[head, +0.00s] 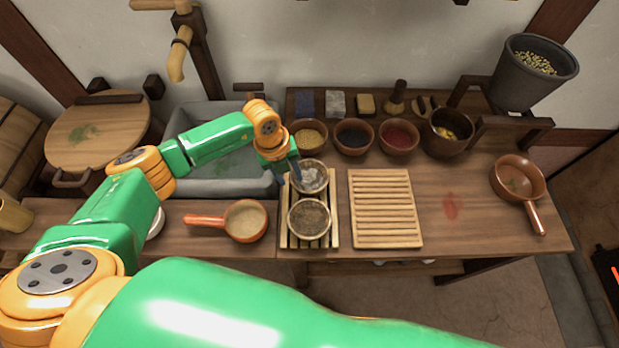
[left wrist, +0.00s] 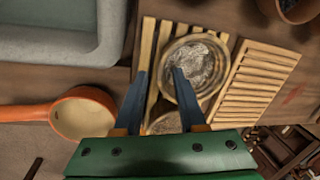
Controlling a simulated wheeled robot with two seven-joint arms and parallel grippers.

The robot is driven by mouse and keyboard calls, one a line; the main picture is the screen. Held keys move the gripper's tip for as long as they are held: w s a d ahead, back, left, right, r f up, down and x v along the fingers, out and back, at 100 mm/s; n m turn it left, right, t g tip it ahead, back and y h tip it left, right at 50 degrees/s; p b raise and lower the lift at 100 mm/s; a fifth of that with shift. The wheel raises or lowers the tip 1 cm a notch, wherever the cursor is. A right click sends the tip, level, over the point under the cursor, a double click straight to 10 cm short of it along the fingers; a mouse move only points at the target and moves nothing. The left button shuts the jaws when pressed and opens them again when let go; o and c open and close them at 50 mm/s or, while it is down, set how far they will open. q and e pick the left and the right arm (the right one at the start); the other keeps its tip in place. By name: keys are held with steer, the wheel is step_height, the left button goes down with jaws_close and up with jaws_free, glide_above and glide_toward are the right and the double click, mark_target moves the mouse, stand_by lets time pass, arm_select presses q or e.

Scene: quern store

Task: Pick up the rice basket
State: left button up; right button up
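Two round baskets stand on a slatted wooden rack (head: 284,222). The far basket (head: 322,188) holds pale, whitish grains that look like rice; it also shows in the left wrist view (left wrist: 203,92). The near basket (head: 309,218) holds darker brown contents and is partly hidden in the left wrist view (left wrist: 165,124). My left gripper (head: 290,170) is at the left side of the far basket, pointing down. In the left wrist view its fingers (left wrist: 159,76) are apart, one left of the basket's rim and one over its inside. I cannot tell whether they touch it. My right gripper is not in view.
A second slatted board (head: 384,208) lies right of the rack. An orange-handled pan (head: 246,220) is to the left. Behind stand bowls of yellow grain (head: 308,135), dark (head: 354,137) and red (head: 399,137) contents. A grey stone basin (head: 245,182) is back left.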

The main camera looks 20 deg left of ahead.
arm_select(q)
steer(key=shift+w+f, duration=0.2)
steer(key=shift+f, duration=0.3)
steer(key=shift+s+r, duration=0.1)
steer(key=shift+s, duration=0.05)
jaws_close()
steer(key=shift+d, duration=0.1)
stand_by(0.8)
